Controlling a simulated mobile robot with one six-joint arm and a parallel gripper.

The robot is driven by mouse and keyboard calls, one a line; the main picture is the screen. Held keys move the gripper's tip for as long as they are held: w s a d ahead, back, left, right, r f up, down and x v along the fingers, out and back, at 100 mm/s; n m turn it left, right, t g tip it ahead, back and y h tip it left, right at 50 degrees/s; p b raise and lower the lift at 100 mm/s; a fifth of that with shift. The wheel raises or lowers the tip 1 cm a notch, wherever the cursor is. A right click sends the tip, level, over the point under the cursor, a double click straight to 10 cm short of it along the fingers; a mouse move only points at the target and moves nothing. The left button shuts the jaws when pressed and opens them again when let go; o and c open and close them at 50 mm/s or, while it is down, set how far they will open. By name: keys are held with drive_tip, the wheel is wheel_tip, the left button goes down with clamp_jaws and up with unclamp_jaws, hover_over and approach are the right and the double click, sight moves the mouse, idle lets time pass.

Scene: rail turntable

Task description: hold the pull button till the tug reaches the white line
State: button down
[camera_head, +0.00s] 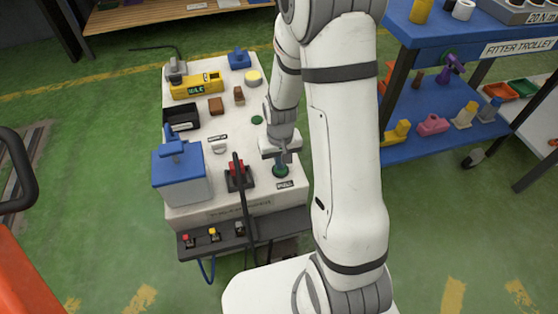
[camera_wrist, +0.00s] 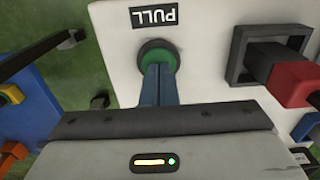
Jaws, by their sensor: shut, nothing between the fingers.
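The green pull button (camera_head: 281,171) sits in a dark ring near the front right corner of a pale console top, beside a dark label. In the wrist view the pull button (camera_wrist: 158,54) has the word PULL next to it. My gripper (camera_head: 284,159) points down at the button, fingers together with nothing between them. In the wrist view my gripper (camera_wrist: 158,70) has its fingertips over the green face, covering part of it. They look to be at or on it; I cannot tell how far it is pressed. I cannot make out the tug or the white line.
A red lever (camera_head: 238,175) in a black frame stands just left of the button. A blue-and-white box (camera_head: 181,174) is at the console's left. A blue fitter trolley (camera_head: 440,118) stands at right. An orange body with a black rail (camera_head: 28,270) is at left.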

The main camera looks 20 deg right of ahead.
drive_tip(key=shift+s+f, duration=0.3)
idle(0.5)
wheel_tip(320, 180, up, 15)
drive_tip(key=p, duration=0.7)
drive_tip(key=shift+w+f, duration=0.15)
drive_tip(key=shift+w, duration=0.15)
idle(0.4)
drive_tip(key=s+r+p, duration=0.4)
drive_tip(key=r+p, duration=0.3)
drive_tip(key=r, duration=0.6)
drive_tip(key=s+r+t+p, duration=0.1)
drive_tip(key=s+r+p, duration=0.4)
drive_tip(key=r+p, duration=0.3)
drive_tip(key=s+r+t+p, duration=0.1)
drive_tip(key=s+r+p, duration=0.4)
drive_tip(key=r, duration=1.2)
drive_tip(key=p, duration=0.3)
drive_tip(key=shift+s+r, duration=0.2)
drive_tip(key=shift+r, duration=0.1)
